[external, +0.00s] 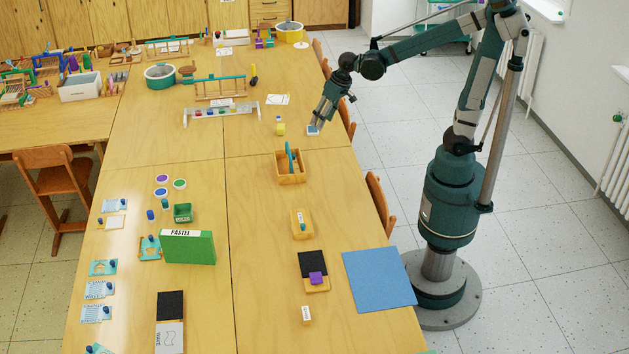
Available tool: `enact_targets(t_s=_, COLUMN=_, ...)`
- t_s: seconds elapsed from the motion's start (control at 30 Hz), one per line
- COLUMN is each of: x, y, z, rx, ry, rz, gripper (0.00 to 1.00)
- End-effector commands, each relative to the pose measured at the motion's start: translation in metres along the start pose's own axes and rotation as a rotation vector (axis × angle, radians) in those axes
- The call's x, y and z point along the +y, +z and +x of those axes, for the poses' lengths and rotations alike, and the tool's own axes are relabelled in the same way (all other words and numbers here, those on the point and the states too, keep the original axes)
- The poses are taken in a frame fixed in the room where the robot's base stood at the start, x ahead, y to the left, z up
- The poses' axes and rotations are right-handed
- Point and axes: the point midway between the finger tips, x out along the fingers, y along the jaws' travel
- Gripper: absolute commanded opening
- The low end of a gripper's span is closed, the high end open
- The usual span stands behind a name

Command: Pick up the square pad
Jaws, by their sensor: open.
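My gripper (317,122) is open and points down at the table's right edge, toward the far end. Directly below its fingertips is a small, flat, pale square pad (313,131) with a blue top, partly hidden by the fingers. I cannot tell whether the fingers touch it or stand around it.
A wooden caddy (291,168) with a teal handle is nearer the camera. A white rack (221,111) stands farther left. Chairs (380,205) line the right edge. Bare tabletop lies between the caddy and gripper.

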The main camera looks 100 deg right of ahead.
Motion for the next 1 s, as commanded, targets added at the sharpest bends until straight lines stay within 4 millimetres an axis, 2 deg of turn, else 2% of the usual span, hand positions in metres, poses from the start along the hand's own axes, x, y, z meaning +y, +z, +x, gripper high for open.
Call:
enact_targets(t_s=0.03, x=0.005, y=-0.01, z=0.003, rx=-0.006, ry=0.008, rz=0.026, gripper=0.54)
enact_targets(t_s=0.5, x=0.057, y=-0.078, z=0.048, rx=-0.072, ry=0.081, rz=0.276, gripper=0.54)
enact_targets(t_s=1.0, x=0.133, y=-0.136, z=0.106, rx=-0.136, ry=0.158, rz=0.542, gripper=0.54)
